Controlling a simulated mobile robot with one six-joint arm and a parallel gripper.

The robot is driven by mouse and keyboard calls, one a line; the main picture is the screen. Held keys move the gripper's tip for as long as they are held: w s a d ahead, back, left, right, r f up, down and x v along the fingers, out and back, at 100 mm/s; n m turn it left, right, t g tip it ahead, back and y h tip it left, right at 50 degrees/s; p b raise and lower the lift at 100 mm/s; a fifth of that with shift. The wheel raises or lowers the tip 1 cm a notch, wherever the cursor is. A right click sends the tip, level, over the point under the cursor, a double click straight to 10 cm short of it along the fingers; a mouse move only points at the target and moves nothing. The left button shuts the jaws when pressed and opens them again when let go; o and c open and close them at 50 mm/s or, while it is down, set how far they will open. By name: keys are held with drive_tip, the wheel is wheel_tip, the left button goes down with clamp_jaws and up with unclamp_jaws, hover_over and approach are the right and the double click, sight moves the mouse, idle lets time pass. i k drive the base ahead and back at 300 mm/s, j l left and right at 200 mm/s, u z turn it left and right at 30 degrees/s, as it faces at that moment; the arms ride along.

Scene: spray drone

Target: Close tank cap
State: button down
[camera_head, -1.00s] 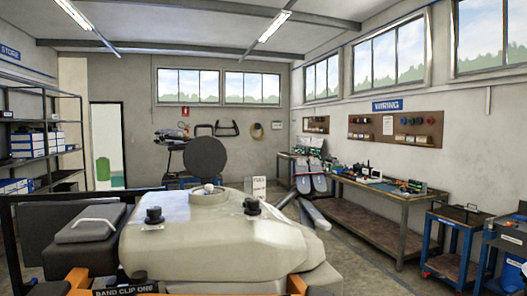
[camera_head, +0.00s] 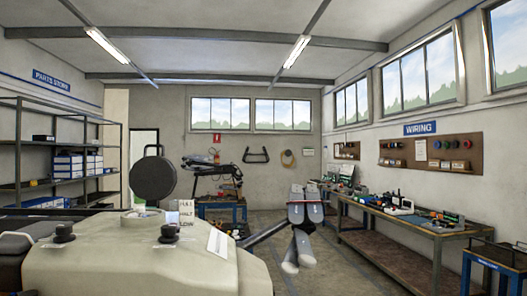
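The tank cap (camera_head: 153,178) is a black round disc. It stands upright, open, above the far part of the pale tank (camera_head: 140,262). The tank's filler opening is mostly hidden at this low angle, with a small glassy or white object (camera_head: 140,205) showing just below the cap. Two black knobs, a left one (camera_head: 64,233) and a right one (camera_head: 168,233), sit on the tank top.
Folded grey-and-white parts on a dark tube (camera_head: 305,208) stick out right of the tank. A wiring bench (camera_head: 400,225) runs along the right wall, and shelves (camera_head: 45,155) stand at left. Open floor lies between tank and bench.

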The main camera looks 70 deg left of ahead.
sight(153, 179)
drive_tip(key=i+l, duration=0.15)
drive_tip(key=i, duration=0.25)
drive_tip(key=i+l+u, duration=0.15)
drive_tip(key=i, duration=0.2)
drive_tip(key=i+l, duration=0.15)
drive_tip(key=i, duration=0.25)
drive_tip(key=i+j+u, duration=0.25)
drive_tip(key=u, duration=0.2)
drive_tip(key=i+j+u, duration=0.3)
drive_tip(key=u, duration=0.15)
drive_tip(key=i+j+u, duration=0.15)
drive_tip(key=i+u, duration=0.15)
drive_tip(key=u, duration=0.15)
drive_tip(key=i+u, duration=0.3)
drive_tip(key=u, duration=0.2)
drive_tip(key=i+l+u, duration=0.1)
drive_tip(key=i+u, duration=0.35)
drive_tip(key=i+l+u, duration=0.2)
drive_tip(key=u, duration=0.25)
drive_tip(key=i+l+u, duration=0.25)
drive_tip(key=u, duration=0.2)
